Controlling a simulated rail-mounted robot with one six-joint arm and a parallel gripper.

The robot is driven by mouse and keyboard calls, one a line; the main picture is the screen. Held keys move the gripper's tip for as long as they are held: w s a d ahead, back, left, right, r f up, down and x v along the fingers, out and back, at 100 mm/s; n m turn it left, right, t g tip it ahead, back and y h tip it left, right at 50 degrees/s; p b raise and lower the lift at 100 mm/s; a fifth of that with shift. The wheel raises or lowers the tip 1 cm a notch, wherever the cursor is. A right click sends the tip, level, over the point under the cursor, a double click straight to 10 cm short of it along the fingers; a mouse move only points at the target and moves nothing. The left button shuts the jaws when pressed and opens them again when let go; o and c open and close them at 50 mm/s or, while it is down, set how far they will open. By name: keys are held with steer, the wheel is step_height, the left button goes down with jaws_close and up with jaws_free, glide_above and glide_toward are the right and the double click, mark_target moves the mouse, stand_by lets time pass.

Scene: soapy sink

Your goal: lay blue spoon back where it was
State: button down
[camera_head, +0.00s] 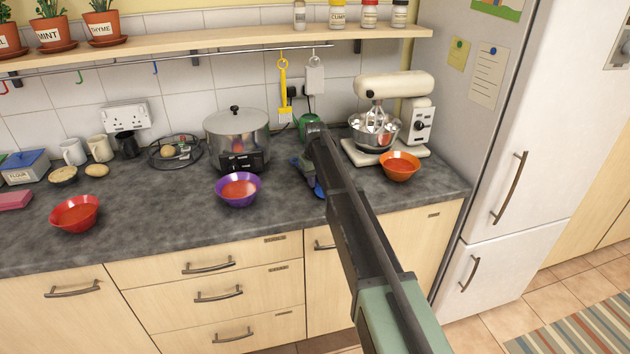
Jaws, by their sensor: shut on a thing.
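A small blue piece, which looks like part of the blue spoon (318,188), shows just left of my arm, low over the grey worktop. My gripper (311,178) is at its upper end, shut on the spoon. My arm hides much of the spoon, and I cannot tell whether it touches the worktop. A purple bowl (225,196) with orange-red contents stands to the left of my gripper. An orange bowl (400,174) with similar contents stands to the right, in front of the mixer. A red bowl (90,222) stands at the far left.
The grey worktop (150,225) has free room between the red and purple bowls. A steel pot (240,135) stands behind the purple bowl. A cream stand mixer (415,118) is at the right, beside the fridge (540,110). A yellow utensil (283,88) hangs from the rail.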

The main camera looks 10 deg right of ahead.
steer(key=c, duration=1)
jaws_free()
step_height(320, 180, up, 11)
steer(key=p, duration=1.1)
steer(key=s+m, duration=0.1)
steer(key=s, duration=1.3)
steer(key=s+d+m, duration=0.1)
steer(key=s, duration=1.2)
steer(key=s+d+m, duration=0.1)
steer(key=s, duration=1.3)
steer(key=shift+s+f, duration=0.2)
steer(key=shift+s, duration=0.15)
